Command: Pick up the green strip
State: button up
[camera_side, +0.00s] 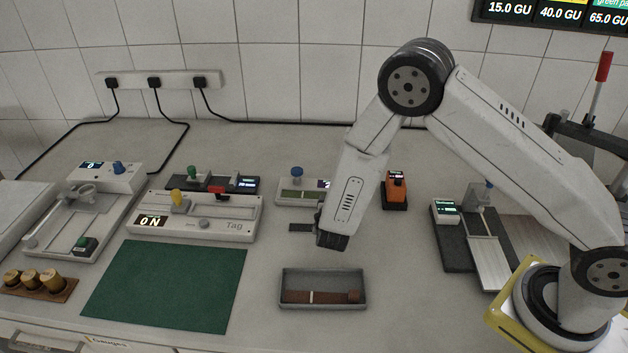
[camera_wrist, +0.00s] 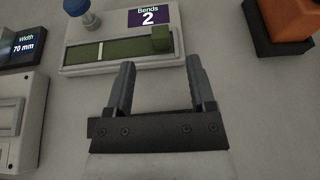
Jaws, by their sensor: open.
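The green strip (camera_wrist: 130,48) lies along the top of a white device (camera_wrist: 120,66) with a "Bends 2" display, in the wrist view. It has a pale line across it and a thicker green block at its right end. In the side view the strip (camera_side: 297,196) lies on that device, left of my arm, with its right part hidden. My gripper (camera_wrist: 160,64) is open, with its two fingers apart and nothing between them. The fingertips are just in front of the device, below the strip's right part in the picture. In the side view my gripper (camera_side: 320,235) hangs above the table.
A grey tray (camera_side: 324,275) with a brown strip (camera_side: 325,297) stands in front. A green mat (camera_side: 165,285) lies to its left. A blue knob (camera_side: 297,172) tops the bend device. An orange device (camera_side: 395,188) stands right of it. Other devices stand left.

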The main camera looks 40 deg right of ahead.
aim_at(310, 192)
jog(key=shift+x, duration=2.6)
jog(key=shift+d+r, duration=0.1)
jog(key=shift+r, duration=0.05)
grip_shut()
